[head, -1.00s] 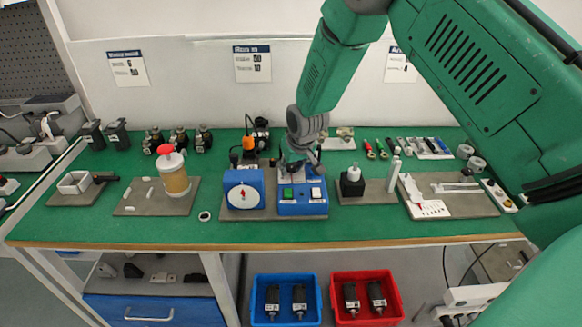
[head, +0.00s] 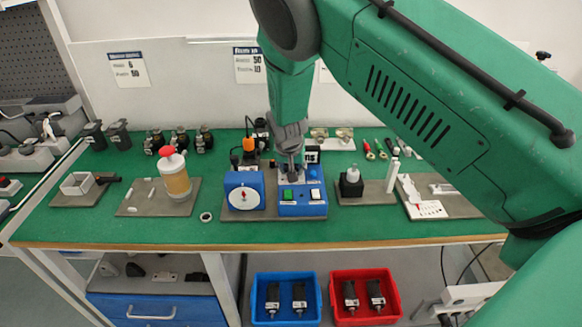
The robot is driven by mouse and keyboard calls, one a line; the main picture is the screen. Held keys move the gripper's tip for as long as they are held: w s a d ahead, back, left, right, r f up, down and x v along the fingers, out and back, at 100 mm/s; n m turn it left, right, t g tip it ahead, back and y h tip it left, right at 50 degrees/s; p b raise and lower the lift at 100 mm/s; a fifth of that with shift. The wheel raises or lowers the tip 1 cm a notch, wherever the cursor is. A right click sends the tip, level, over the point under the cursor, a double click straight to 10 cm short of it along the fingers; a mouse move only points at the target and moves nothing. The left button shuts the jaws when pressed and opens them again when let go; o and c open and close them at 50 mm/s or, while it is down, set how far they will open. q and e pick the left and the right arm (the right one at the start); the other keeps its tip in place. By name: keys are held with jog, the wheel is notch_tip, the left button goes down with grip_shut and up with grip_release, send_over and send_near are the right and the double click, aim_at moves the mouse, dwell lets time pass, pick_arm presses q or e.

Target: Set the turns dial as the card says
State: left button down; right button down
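A blue box with a round white dial face (head: 243,197) and a small red mark stands on a grey base plate at the middle of the bench. Beside it on the right is a blue control box (head: 303,202) with a green and a white button. My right gripper (head: 290,160) points down over the back of the control box; its fingers are small and dark, so I cannot tell whether they are open. The middle wall card (head: 246,68) has small print that seems to show 50 and 10; my arm covers its right side. My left gripper is out of view.
A red-capped jar (head: 175,178) stands to the left, and a small white bottle (head: 352,175) on a black block to the right. Another card (head: 128,70) hangs at left. Blue (head: 285,321) and red (head: 365,321) bins sit below.

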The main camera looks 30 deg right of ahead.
jog(key=m, duration=0.2)
jog(key=shift+a+f+m+g+h, duration=0.1)
jog(key=shift+m+g+h, duration=0.2)
jog(key=shift+h, duration=0.1)
jog(key=shift+m+g+b, duration=0.5)
jog(key=shift+m+b, duration=0.15)
jog(key=shift+m, duration=0.65)
jog(key=c, duration=1.1)
grip_release()
jog(key=shift+w, duration=0.1)
